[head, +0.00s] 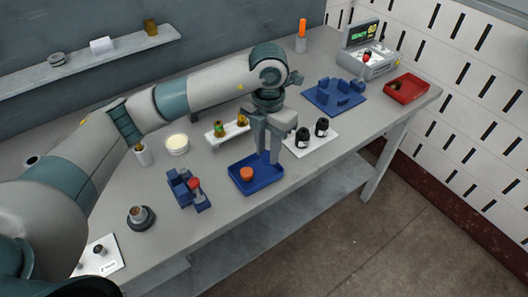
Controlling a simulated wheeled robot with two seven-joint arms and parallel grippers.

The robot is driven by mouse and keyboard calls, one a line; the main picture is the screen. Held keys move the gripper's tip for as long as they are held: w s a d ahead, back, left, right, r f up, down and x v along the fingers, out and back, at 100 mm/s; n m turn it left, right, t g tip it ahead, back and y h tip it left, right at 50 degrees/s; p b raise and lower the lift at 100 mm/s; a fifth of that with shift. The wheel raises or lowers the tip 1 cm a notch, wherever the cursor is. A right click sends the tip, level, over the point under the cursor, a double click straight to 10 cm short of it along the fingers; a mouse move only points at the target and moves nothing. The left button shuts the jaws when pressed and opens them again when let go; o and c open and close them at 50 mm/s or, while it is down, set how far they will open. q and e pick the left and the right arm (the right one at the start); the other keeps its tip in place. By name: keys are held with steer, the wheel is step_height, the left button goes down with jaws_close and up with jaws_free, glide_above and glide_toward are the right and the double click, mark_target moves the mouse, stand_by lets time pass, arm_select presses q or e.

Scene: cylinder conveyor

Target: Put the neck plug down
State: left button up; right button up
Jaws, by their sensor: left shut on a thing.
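My left gripper (269,157) reaches down over the right part of the blue tray (262,184), near the front edge of the table. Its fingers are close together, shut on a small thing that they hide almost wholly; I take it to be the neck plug. I cannot tell whether it touches the tray floor. A round orange piece (247,173) lies in the left part of the tray, apart from the fingers. My right gripper is not in view.
A blue fixture with a red knob (194,184) stands left of the tray. A white plate (318,143) with black-capped bottles is to the right, close to my gripper. Behind is a white rack (218,141). A blue fixture board (331,104) and a red bin (406,89) are farther right.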

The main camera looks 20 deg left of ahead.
arm_select(q)
steer(key=shift+w+a+f, duration=0.7)
steer(key=shift+w+a, duration=0.05)
steer(key=shift+w, duration=0.1)
steer(key=shift+p, duration=0.3)
steer(key=shift+f, duration=0.2)
step_height(320, 180, down, 3)
steer(key=shift+r+p, duration=0.15)
steer(key=shift+p, duration=0.85)
steer(key=shift+f, duration=0.45)
